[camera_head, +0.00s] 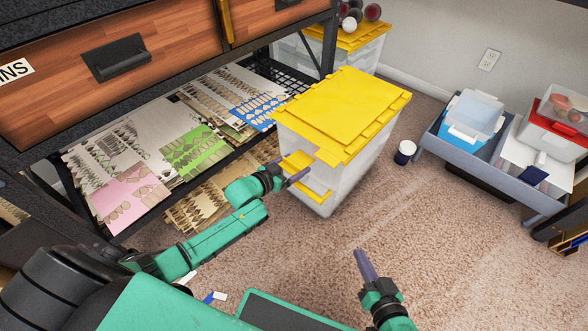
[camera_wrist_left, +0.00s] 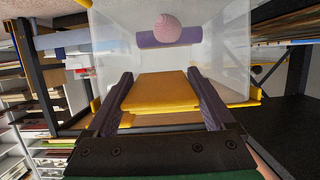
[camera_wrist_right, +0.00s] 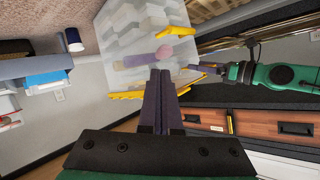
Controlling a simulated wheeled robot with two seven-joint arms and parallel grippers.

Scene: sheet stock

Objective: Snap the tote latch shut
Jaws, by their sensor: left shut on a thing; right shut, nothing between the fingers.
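The clear tote (camera_head: 345,185) with a yellow lid (camera_head: 340,105) stands on the carpet. A yellow latch flap (camera_head: 298,160) sticks out from its near face, below the lid edge. My left gripper (camera_head: 288,170) is at this flap. In the left wrist view the flap (camera_wrist_left: 160,92) lies between the two fingers of the gripper (camera_wrist_left: 162,82), which are shut on it. A pink ball and a purple cylinder show through the tote wall there. My right gripper (camera_head: 362,262) is shut and empty, above the carpet in front of the tote; its fingers (camera_wrist_right: 160,80) touch each other in the right wrist view.
A shelf rack with cut sheets (camera_head: 130,170) is left of the tote. A second yellow-lidded tote (camera_head: 372,50) stands behind. A dark cup (camera_head: 404,152) and a grey trolley (camera_head: 490,180) with boxes are to the right. Carpet (camera_head: 300,265) in front is clear.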

